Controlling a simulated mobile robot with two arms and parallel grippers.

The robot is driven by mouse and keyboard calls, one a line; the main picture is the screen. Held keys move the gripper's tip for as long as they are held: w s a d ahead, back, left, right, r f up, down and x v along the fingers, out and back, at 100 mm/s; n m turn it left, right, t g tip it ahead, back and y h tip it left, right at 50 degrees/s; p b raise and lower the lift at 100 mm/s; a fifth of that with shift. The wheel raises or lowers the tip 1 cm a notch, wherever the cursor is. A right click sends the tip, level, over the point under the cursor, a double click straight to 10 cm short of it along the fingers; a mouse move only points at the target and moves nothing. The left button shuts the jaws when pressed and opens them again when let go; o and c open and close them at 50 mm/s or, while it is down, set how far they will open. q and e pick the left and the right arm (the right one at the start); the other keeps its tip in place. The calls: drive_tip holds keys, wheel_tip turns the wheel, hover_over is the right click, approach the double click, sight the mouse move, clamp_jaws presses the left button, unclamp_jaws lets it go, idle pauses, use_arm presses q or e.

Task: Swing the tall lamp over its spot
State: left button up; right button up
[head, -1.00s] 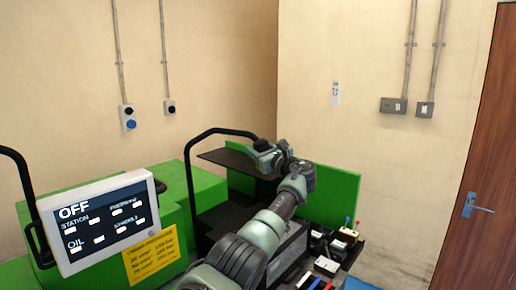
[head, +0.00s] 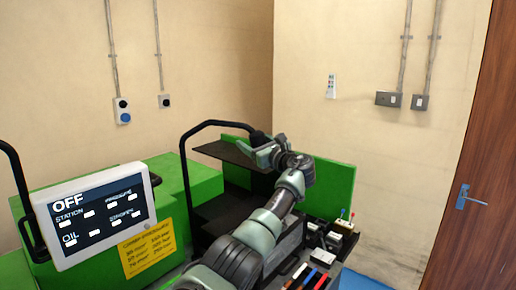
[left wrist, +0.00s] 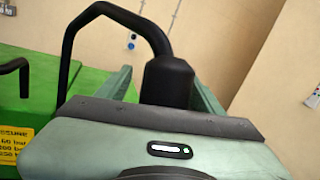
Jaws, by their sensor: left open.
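My left gripper (head: 256,151) is open at the far end of its arm, above the machine's black plate. Its two pale green fingers also show in the left wrist view (left wrist: 160,82). A dark upright rounded piece (left wrist: 168,80) shows between or just beyond the fingers there, with no visible grip on it. A dark rounded top (head: 258,138) shows beside the gripper in the head view; it may be the same piece. I cannot tell whether this is the tall lamp, and no other lamp is clear. My right gripper is not in view.
A black tube rail (head: 183,160) arches left of the gripper. The grey display panel (head: 95,213) reads OFF. A brown door (head: 470,150) is at the right.

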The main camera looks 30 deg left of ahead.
use_arm(q)
drive_tip(key=b+v, duration=0.1)
drive_tip(key=v, duration=0.4)
drive_tip(key=shift+s+d+f+b, duration=0.1)
drive_tip(key=shift+s+f+b, duration=0.05)
drive_tip(key=shift+s+b, duration=0.2)
